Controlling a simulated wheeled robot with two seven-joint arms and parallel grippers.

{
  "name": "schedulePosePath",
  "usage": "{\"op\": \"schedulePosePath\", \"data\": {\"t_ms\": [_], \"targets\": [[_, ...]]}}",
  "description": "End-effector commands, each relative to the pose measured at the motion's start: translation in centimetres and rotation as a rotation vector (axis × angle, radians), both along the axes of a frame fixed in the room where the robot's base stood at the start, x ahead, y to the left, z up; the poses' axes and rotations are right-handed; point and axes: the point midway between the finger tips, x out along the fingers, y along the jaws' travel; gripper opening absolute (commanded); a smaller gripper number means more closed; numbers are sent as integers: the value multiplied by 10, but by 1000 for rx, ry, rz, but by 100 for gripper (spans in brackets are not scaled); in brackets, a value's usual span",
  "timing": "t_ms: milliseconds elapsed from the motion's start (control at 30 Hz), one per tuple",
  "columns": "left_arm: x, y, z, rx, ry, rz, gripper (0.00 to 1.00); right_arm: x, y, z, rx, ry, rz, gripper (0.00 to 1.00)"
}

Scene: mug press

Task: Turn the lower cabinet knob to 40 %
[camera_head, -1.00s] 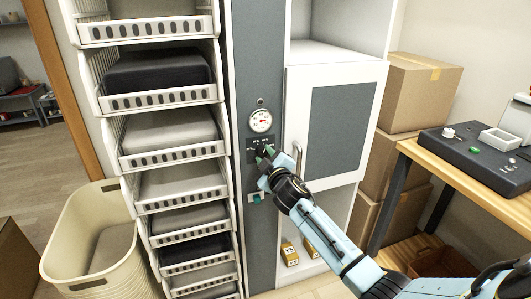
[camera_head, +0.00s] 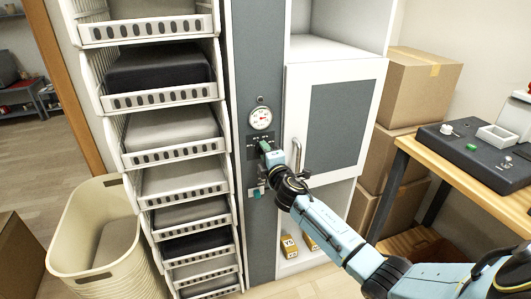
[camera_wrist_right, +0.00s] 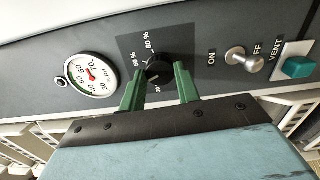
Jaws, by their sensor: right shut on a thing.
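The lower cabinet knob (camera_wrist_right: 158,70) is black and round, on a dark panel with percent marks, among them 50 % and 60 %. A light mark on the knob is too small to read surely. My right gripper (camera_wrist_right: 160,78) has green fingers on either side of the knob and is shut on it. In the head view my right gripper (camera_head: 266,147) is at the panel below the gauge and hides the knob. My left gripper is in neither view.
A round gauge (camera_wrist_right: 91,75) with a red pointer is beside the knob panel. A metal toggle switch (camera_wrist_right: 237,58) and a teal VENT button (camera_wrist_right: 296,67) lie on the other side. A cabinet door handle (camera_head: 297,153) is close right of my gripper. Drawers (camera_head: 180,180) stand left.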

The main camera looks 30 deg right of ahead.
Motion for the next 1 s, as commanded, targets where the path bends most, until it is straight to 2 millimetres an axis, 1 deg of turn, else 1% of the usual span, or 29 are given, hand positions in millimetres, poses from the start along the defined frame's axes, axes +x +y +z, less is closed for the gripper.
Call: {"op": "schedulePosePath", "data": {"t_ms": [200,600,633,767,800,1000], "targets": [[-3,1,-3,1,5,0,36,0,0,0,-38,10,0,9],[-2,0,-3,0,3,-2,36,0,0,0,-43,11,0,9],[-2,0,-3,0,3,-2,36,0,0,0,-43,11,0,33],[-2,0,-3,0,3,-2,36,0,0,0,-42,11,0,50],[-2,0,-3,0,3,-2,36,0,0,0,-42,11,0,54],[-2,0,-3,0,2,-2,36,0,0,0,-42,10,0,54]]}}
